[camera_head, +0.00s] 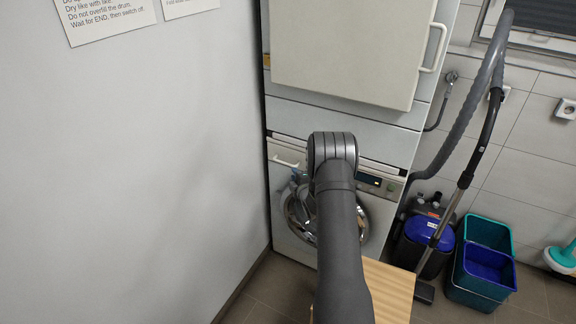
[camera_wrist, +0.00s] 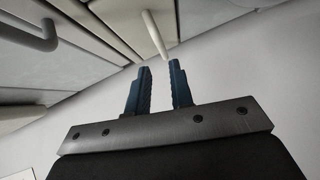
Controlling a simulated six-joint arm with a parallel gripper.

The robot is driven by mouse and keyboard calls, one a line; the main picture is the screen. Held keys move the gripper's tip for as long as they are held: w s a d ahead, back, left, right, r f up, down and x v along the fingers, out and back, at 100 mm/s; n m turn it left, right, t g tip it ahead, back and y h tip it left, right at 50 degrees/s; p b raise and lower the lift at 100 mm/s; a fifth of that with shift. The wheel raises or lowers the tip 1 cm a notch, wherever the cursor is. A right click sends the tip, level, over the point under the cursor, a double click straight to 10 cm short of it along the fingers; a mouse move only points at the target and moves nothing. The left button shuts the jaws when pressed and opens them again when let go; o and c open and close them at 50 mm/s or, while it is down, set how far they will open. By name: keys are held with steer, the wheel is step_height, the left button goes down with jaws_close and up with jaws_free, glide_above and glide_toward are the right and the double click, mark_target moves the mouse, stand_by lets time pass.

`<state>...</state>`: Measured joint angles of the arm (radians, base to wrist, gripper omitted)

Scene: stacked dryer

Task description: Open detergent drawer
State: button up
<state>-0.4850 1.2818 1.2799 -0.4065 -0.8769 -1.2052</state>
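The detergent drawer (camera_head: 286,151) is at the upper left of the lower machine's front in the head view, with a pale bar handle (camera_head: 287,163). The drawer looks closed. In the wrist view a pale handle (camera_wrist: 155,35) stands out from the white panel, just beyond my fingertips. My gripper (camera_wrist: 160,68) is open and empty. Its two blue-grey fingers point toward the handle, which lies roughly in line with the gap between them and seems not to be touched. In the head view my arm hides part of the machine, and the fingers are mostly hidden near the drawer.
The washer's round door (camera_head: 297,219) is below the drawer. A dryer front (camera_head: 345,45) with its own handle is above. A plain wall (camera_head: 130,170) stands close on the left. A vacuum cleaner (camera_head: 428,230), teal and blue buckets (camera_head: 485,262) and a wooden surface (camera_head: 388,285) are at right.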

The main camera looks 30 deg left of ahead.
mark_target(289, 165)
steer(key=x, duration=1)
jaws_close()
